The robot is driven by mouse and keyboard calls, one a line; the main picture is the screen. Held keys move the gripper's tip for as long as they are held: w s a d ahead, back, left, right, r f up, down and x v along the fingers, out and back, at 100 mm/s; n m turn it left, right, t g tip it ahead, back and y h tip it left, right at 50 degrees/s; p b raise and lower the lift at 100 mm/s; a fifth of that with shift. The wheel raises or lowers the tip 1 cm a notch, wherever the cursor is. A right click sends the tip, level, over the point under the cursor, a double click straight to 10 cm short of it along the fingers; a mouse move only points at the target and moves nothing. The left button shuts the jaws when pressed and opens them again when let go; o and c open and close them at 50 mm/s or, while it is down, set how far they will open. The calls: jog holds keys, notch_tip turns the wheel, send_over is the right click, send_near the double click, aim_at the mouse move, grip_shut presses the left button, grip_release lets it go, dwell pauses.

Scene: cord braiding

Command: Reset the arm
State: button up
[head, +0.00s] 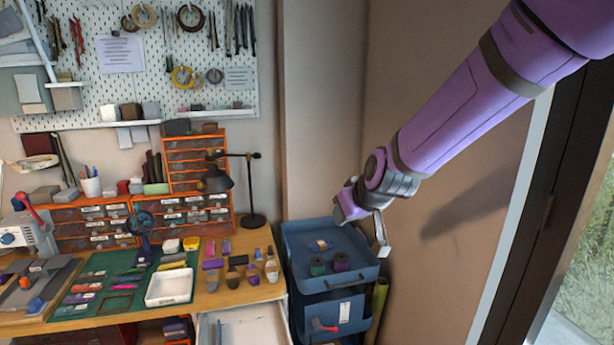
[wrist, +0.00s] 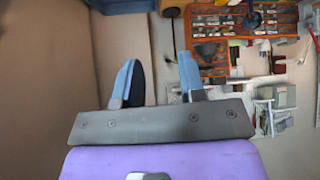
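My purple arm reaches in from the upper right of the head view. My gripper (head: 362,234) hangs in front of the brown wall, over the right side of the blue cart (head: 345,281). In the wrist view my gripper (wrist: 158,72) shows two blue-grey fingers standing well apart with nothing between them. It is open and empty.
The workbench (head: 240,293) to the left carries a green mat, a white tray (head: 169,287), small bottles, a black lamp (head: 218,181) and orange drawers (head: 196,162). An open white drawer (head: 243,325) juts out below. The wall (head: 440,210) is close on the right.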

jog(key=s+d+r+m+g, duration=0.1)
jog(key=s+d+r+m, duration=0.1)
jog(key=s+d+r, duration=0.95)
jog(key=s+d+m+h, duration=0.1)
jog(key=s+d, duration=0.4)
jog(key=s, duration=0.4)
jog(key=s+d+m+g+h, duration=0.1)
jog(key=s+d, duration=0.3)
jog(key=s, duration=0.5)
jog(key=shift+d+f+m+g+h, duration=0.3)
jog(key=shift+d+m+h, duration=0.1)
jog(key=shift+m+h, duration=0.2)
